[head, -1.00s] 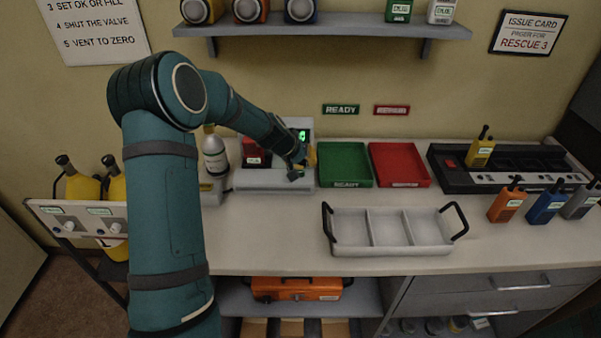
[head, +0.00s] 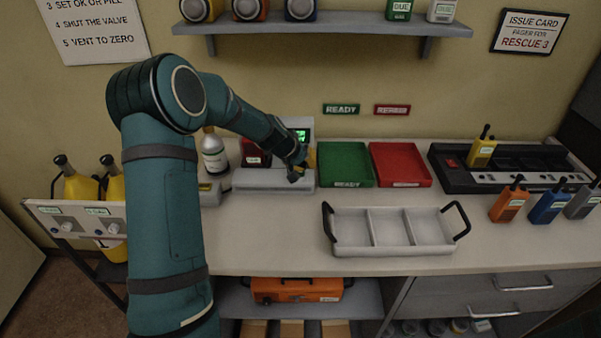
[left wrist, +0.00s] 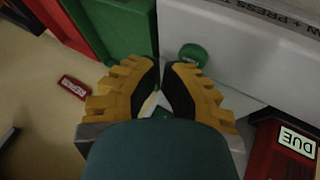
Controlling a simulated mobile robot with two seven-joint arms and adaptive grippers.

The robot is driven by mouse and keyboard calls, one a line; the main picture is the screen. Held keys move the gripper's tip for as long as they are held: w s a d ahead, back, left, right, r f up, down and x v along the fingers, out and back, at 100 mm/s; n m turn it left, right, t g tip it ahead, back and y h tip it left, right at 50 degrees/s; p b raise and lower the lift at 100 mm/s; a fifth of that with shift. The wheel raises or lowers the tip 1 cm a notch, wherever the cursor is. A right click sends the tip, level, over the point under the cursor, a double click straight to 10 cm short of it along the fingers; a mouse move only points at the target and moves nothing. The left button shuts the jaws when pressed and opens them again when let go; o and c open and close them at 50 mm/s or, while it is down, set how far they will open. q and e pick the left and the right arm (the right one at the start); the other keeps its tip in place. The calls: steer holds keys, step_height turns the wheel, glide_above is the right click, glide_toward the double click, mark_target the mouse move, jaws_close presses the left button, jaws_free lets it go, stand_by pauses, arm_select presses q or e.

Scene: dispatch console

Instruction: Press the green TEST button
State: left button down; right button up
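The green TEST button (left wrist: 193,55) is a round knob on the pale face of the test unit (left wrist: 235,45), which also shows in the head view (head: 262,180). My left gripper (left wrist: 163,66) has its yellow-and-black fingers drawn together with nothing held between them. Its tips are just beside the button in the wrist view; I cannot tell whether they touch it. In the head view the left gripper (head: 306,162) is at the right end of the unit, and the button cannot be made out there. The unit's green screen (head: 301,136) is lit. My right gripper is out of view.
A green tray (head: 345,163) and a red tray (head: 400,163) stand right of the unit. A red device (head: 254,155) and a white bottle (head: 214,155) are at its left. A grey three-part carrier (head: 392,248) stands in front.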

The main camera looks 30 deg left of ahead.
mark_target(306, 173)
arm_select(q)
steer(key=shift+f+b, duration=0.4)
steer(key=shift+b, duration=0.05)
stand_by(0.5)
stand_by(0.3)
steer(key=shift+r+p, duration=0.5)
steer(key=shift+r, duration=0.3)
steer(key=shift+r+p, duration=1.65)
steer(key=shift+r, duration=0.9)
